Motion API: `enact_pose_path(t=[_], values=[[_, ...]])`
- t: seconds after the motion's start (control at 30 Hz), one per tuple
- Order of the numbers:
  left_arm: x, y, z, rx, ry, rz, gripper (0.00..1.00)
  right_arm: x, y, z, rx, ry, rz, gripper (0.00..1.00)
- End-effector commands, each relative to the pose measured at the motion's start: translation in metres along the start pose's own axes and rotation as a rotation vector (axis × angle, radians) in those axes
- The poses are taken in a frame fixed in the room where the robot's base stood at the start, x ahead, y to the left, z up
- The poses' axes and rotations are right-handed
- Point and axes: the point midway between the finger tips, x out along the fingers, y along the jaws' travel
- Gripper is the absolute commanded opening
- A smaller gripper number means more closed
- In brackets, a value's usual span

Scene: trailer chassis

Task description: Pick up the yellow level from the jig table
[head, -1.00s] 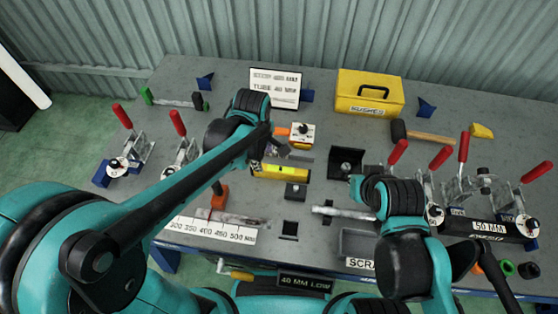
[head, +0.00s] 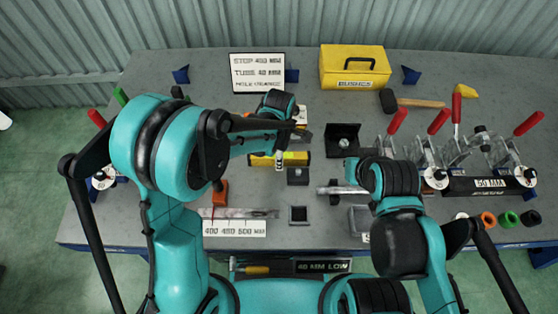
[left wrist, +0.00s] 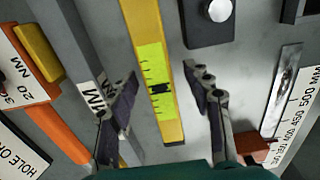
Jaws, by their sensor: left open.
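The yellow level (head: 296,158) lies on the grey jig table (head: 220,90), left of the middle. In the left wrist view the level (left wrist: 150,35) runs lengthwise between my open left gripper's fingers (left wrist: 166,98), its lime vial window facing up. A finger stands on each side with a gap, and nothing is gripped. In the head view my left gripper (head: 280,162) is over the level and partly covers it. My right gripper (head: 348,182) is beside a silver tube (head: 325,190); its fingers are mostly hidden by its wrist, so its hold is unclear.
A small black block (head: 298,176) lies close in front of the level. A dark angled bracket (head: 342,140) is to its right. A yellow bushes box (head: 353,68) and a hammer (head: 425,102) are behind. Red-handled clamps (head: 438,122) crowd the right side.

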Motion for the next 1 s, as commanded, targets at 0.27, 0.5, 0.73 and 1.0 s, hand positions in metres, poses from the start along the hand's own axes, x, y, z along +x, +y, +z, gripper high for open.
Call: enact_pose_path(t=[0.27,0.5,0.73,1.0], values=[[0.009,0.0,-0.001,0.0,0.0,0.001,0.5,0.003,0.0,0.002,0.0,0.0,0.0,0.0],[0.008,0.0,-0.001,0.0,0.0,0.001,0.0,0.003,0.0,0.002,0.0,0.0,0.0,0.0],[0.008,0.0,-0.001,0.0,0.0,0.001,0.0,0.003,0.0,0.002,0.0,0.0,0.0,0.0],[-0.008,0.0,-0.001,0.0,0.0,0.001,0.0,-0.004,0.0,-0.003,0.0,0.0,0.0,0.0]])
